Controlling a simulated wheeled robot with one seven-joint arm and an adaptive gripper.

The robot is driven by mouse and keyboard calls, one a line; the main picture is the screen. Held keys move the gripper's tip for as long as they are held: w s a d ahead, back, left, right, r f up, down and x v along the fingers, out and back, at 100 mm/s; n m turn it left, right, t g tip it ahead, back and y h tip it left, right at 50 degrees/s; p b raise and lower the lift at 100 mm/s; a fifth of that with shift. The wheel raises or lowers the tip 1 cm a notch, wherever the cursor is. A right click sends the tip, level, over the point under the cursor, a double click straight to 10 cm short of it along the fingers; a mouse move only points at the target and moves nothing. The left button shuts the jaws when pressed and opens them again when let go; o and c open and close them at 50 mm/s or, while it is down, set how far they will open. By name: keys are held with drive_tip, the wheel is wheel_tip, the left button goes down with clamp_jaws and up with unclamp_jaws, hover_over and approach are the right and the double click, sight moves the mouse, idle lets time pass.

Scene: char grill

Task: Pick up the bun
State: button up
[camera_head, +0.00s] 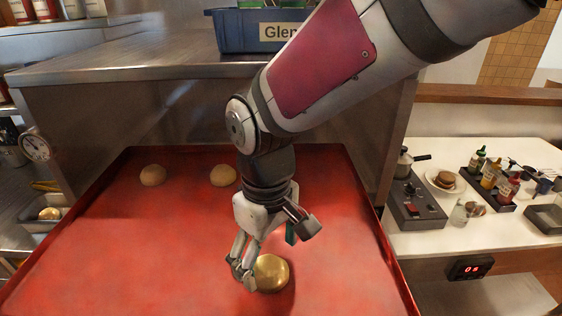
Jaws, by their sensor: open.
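A round golden bun (272,273) lies on the red tray (120,255), near its front middle. Two more buns, a left one (153,175) and a middle one (222,175), lie toward the back of the tray. My gripper (277,256) points down over the tray at the front bun. One finger is at the bun's left edge, low near the tray. The other finger is raised above and right of the bun. The gripper is open and holds nothing. I cannot tell whether the left finger touches the bun.
Metal walls of the grill housing (180,105) stand behind the tray, with a blue bin (236,31) on top. To the right is a white counter (425,241) with a burner (416,204), a plate (445,181) and sauce bottles (490,174). The tray's left side is clear.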

sight(269, 264)
drive_tip(key=shift+f, duration=1.8)
drive_tip(key=c, duration=1.2)
drive_tip(key=shift+r, duration=0.1)
